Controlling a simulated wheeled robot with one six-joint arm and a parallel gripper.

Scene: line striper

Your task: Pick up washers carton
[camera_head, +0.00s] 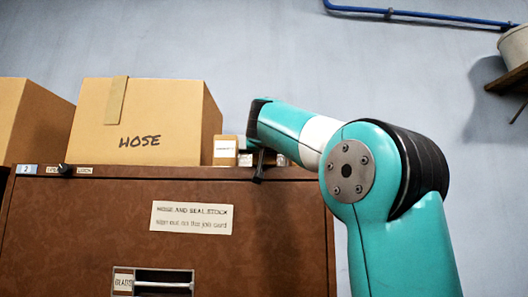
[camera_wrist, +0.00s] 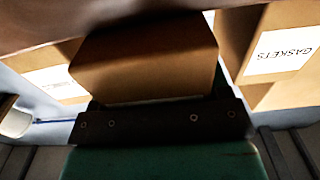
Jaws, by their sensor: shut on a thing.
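My gripper (camera_head: 258,167) is at the top front edge of the brown cabinet, beside small cartons, and its jaws are mostly hidden in the head view. In the wrist view a plain brown carton (camera_wrist: 145,62) sits straight in front of the dark gripper body (camera_wrist: 160,122), and my gripper is shut on it. No label shows on this carton, so I cannot read whether it says washers. A carton labelled GASKETS (camera_wrist: 287,50) stands to its right, and another white-labelled carton (camera_wrist: 58,82) is to its left.
A large HOSE box (camera_head: 145,122) stands on the cabinet (camera_head: 100,215), left of a small labelled carton (camera_head: 225,150). Another large box (camera_head: 30,120) is at the far left. A wall shelf (camera_head: 510,80) holds a pale bucket (camera_head: 515,45) at upper right.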

